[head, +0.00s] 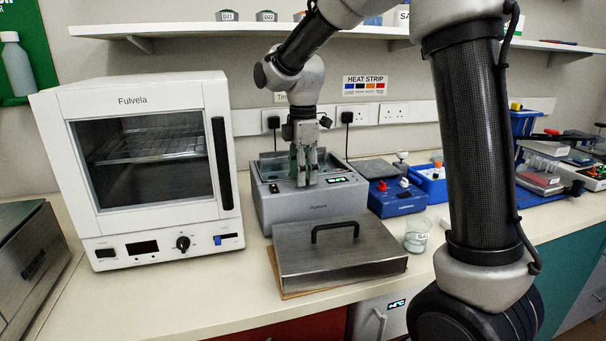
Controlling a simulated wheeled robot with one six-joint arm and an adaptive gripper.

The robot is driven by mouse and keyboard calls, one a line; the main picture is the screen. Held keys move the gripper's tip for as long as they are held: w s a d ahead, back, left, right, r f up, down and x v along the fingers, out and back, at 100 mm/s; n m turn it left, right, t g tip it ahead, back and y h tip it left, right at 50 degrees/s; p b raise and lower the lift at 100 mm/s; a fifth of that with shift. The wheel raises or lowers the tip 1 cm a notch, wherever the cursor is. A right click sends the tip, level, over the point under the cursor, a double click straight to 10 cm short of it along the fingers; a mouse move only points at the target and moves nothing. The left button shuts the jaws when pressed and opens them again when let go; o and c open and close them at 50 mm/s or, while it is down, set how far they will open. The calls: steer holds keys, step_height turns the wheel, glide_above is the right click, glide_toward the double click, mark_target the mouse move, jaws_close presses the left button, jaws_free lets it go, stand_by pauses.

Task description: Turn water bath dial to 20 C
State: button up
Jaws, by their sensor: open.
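The water bath (283,212) is a grey box on the bench in the middle of the head view, with its basin open at the top. A small lit display (343,180) is on its sloped panel; its digits are too small to read. My gripper (303,182) points down over the panel, its fingers open, left of the display. I cannot clearly make out the dial; the fingers cover that part of the panel. Whether they touch anything cannot be told.
A steel lid (335,262) with a black handle lies on a board in front of the bath. A white oven (75,165) stands left. A blue device (398,202) and a glass beaker (417,236) stand right. A shelf (180,27) runs above.

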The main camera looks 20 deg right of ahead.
step_height(320, 180, up, 11)
steer(key=shift+r, duration=0.2)
stand_by(0.3)
steer(key=f+m, duration=0.1)
steer(key=m, duration=0.1)
steer(key=f+m, duration=0.2)
steer(key=m, duration=0.1)
steer(key=shift+s+d, duration=0.1)
steer(key=shift+s, duration=0.3)
steer(key=s+d+f+m+t, duration=0.1)
steer(key=s+d+m, duration=0.5)
steer(key=s, duration=0.7)
steer(key=s+d+f+m+t, duration=0.1)
steer(key=s+d+m+t, duration=0.2)
steer(key=s+d+m, duration=0.4)
steer(key=s+d, duration=0.1)
steer(key=s, duration=0.5)
steer(key=shift+d+f, duration=0.4)
